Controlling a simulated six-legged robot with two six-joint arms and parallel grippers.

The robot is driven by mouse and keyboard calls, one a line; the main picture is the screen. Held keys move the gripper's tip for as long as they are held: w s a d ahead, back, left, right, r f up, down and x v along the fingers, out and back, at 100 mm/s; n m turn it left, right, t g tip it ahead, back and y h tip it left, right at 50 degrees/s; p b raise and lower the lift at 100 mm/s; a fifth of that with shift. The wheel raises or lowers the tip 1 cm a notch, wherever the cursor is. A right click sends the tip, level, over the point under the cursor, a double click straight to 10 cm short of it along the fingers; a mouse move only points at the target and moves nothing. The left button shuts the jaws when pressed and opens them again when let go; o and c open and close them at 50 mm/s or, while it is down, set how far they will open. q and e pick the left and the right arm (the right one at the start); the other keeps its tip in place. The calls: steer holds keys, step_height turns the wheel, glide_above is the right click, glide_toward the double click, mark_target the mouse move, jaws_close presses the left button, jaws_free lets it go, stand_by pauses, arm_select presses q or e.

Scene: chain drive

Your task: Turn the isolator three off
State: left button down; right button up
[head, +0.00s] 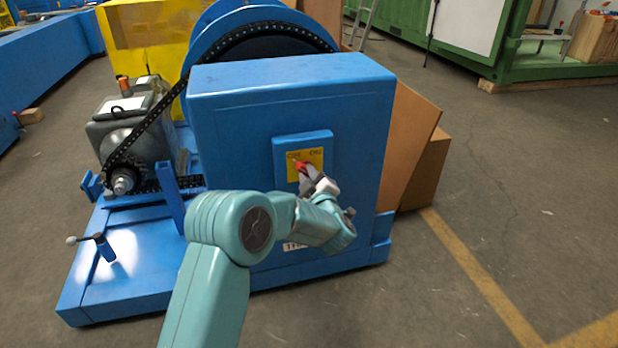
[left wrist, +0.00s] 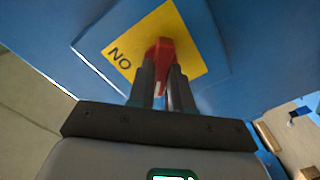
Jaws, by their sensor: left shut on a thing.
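The isolator is a blue box (head: 281,148) on the front face of the blue machine housing, with a yellow plate (head: 317,156) and a red handle (head: 300,167). In the left wrist view the yellow plate (left wrist: 193,47) carries the letters "NO" on its left part, and the red handle (left wrist: 160,48) stands out from its middle. My left gripper (head: 306,176) is at the handle. In the left wrist view its two dark fingers (left wrist: 162,75) are shut on the red handle, one on each side. My right gripper is not in view.
A chain (head: 160,125) runs from a small sprocket by the grey motor (head: 125,135) up to a large blue wheel (head: 215,35). A T-handled screw (head: 97,242) stands on the blue base. Brown boards (head: 408,140) lean at the right. The floor (head: 520,180) at the right is clear.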

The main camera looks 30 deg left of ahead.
arm_select(q)
steer(key=shift+f, duration=0.1)
steer(key=c, duration=1)
jaws_free()
steer(key=shift+c, duration=0.2)
steer(key=p+v, duration=0.3)
steer(key=v, duration=1.3)
steer(key=shift+s+p, duration=0.15)
steer(key=shift+p, duration=0.2)
steer(key=shift+d, duration=0.1)
